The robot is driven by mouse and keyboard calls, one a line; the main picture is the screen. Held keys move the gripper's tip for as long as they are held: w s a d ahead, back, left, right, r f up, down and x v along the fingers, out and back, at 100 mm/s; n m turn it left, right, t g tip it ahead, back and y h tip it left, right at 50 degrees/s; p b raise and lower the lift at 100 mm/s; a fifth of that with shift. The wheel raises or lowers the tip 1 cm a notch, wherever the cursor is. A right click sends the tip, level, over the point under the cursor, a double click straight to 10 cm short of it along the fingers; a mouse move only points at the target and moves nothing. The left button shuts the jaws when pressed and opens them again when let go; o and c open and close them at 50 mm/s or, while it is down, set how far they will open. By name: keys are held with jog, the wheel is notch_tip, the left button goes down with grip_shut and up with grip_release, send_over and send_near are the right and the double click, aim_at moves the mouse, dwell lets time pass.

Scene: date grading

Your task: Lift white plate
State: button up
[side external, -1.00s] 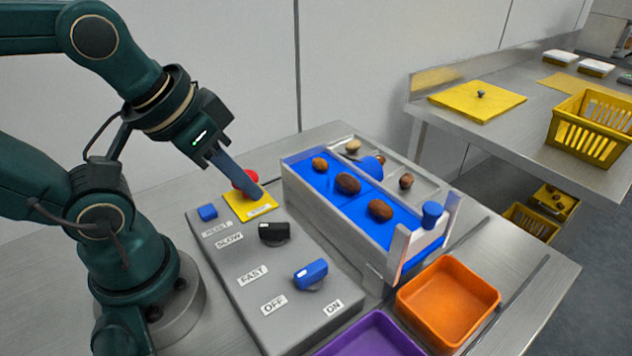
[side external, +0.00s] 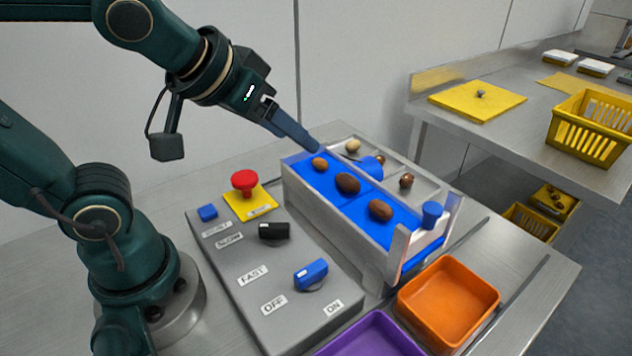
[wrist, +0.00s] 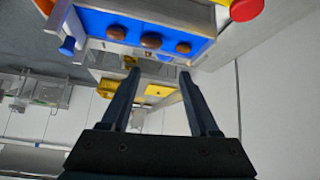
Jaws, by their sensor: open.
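No loose white plate is clearly identifiable. A pale upright plate (side external: 398,250) stands at the near end of the blue conveyor (side external: 408,232), by a blue knob (side external: 432,212). Two flat white-topped items (side external: 560,57) lie on the far counter. My gripper (side external: 315,148) is above the conveyor's far left end, near the smallest date (side external: 320,164). In the wrist view my gripper (wrist: 159,75) has its two fingers apart with nothing held between them. The conveyor (wrist: 98,22) shows beyond the fingertips there, with three dates on it.
A grey control box (side external: 240,270) with a red button (side external: 245,182) and several knobs stands left of the conveyor. An orange tray (side external: 450,300) and a purple tray (side external: 370,335) sit in front. A yellow crate (side external: 590,125) is on the far counter.

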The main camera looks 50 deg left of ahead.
jog(key=w+d+m+t+h, duration=0.1)
jog(key=w+d+m+h, duration=0.1)
jog(key=w+d, duration=0.5)
jog(key=m+h, duration=0.1)
jog(key=m, duration=0.2)
send_near(433, 207)
jog(key=shift+g, duration=0.4)
jog(key=x, duration=0.5)
jog(key=shift+w+r, duration=0.1)
jog(key=shift+w, duration=0.25)
jog(key=shift+x, duration=2.45)
grip_shut()
